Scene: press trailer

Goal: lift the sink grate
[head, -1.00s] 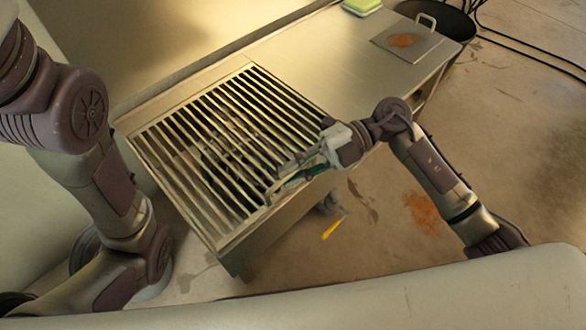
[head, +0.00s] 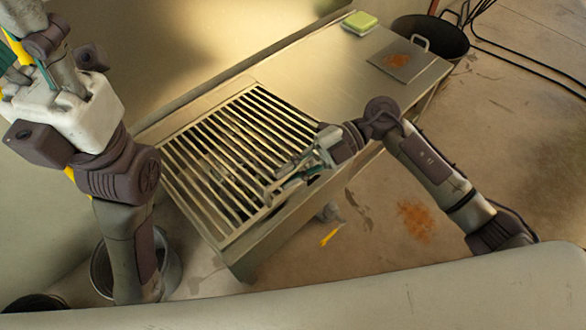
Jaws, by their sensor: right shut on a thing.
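The sink grate (head: 205,165), a slatted metal panel, lies over the sink basin in the near part of the metal counter (head: 330,75). A dark gap shows along its far right edge; I cannot tell whether it is raised. My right gripper (head: 281,181) reaches in from the right and is shut on the grate's right side. Its fingertips are hard to make out among the bars. My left gripper (head: 28,62) is raised at the upper left, away from the grate. Its fingers run towards the picture edge and their opening is unclear.
A green sponge (head: 360,22) and a rust-stained plate with a handle (head: 403,64) lie on the far counter. A black bin (head: 440,36) and cables (head: 515,52) are beyond. A metal bucket (head: 172,268) stands below my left arm. A yellow item (head: 330,237) lies on the floor.

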